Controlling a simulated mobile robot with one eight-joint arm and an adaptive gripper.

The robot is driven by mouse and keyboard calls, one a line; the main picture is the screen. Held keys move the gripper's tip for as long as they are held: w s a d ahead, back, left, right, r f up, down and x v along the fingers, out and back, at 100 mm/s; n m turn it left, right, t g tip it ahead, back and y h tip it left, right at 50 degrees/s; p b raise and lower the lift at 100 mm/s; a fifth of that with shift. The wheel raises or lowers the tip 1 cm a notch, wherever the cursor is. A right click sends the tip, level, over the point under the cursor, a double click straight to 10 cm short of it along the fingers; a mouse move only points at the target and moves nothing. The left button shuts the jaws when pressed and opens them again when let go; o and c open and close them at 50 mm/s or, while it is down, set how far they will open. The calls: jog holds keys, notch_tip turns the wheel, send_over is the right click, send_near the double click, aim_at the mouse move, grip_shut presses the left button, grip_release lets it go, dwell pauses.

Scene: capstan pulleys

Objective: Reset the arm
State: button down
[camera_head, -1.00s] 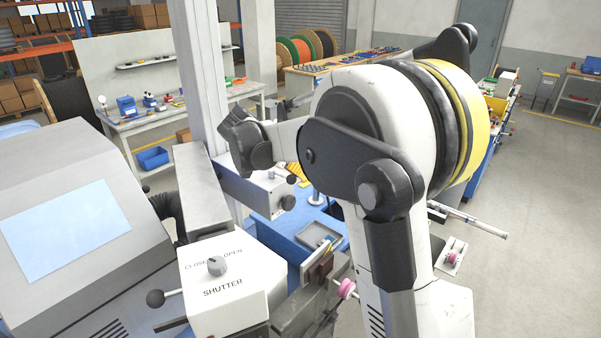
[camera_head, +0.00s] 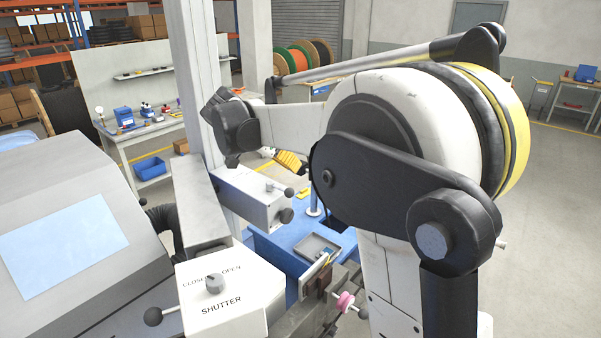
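My arm fills the middle and right of the head view, with a large white joint (camera_head: 400,110) banded in black and yellow. A white link runs left from it to a dark wrist (camera_head: 236,128) in front of a pale column. Just right of and below the wrist, a yellow ribbed piece (camera_head: 290,160) shows, which looks like a finger of my gripper. Only this part shows, the rest being hidden or indistinct. I cannot make out two fingertips or anything held.
A grey machine with a blue screen (camera_head: 65,225) and a white shutter box (camera_head: 225,295) stand close at left. The pale column (camera_head: 195,60) rises near my wrist. A blue bench (camera_head: 285,240) with a grey tray (camera_head: 318,246) lies below my arm. Open floor (camera_head: 555,220) is at right.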

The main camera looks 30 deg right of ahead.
jog(key=shift+a+r, duration=0.45)
jog(key=shift+d, duration=0.1)
jog(key=s+a+f+n+t+y+b, duration=0.1)
jog(key=s+a+f+n+y+b, duration=0.1)
jog(key=s+a+f+n+b, duration=0.3)
jog(key=s+a+f+n+t+y+b, duration=0.2)
jog(key=s+f+b, duration=0.6)
jog(key=s+f, duration=0.5)
jog(key=s+a+f+n+t+y+b, duration=0.2)
jog(key=s+a+f+n+y+b, duration=0.2)
jog(key=s+a+f+n+b, duration=0.3)
notch_tip(320, 180, down, 5)
jog(key=shift+s+a+f+n, duration=0.1)
jog(key=shift+s+a+n, duration=0.4)
jog(key=shift+s, duration=0.6)
jog(key=shift+d, duration=0.1)
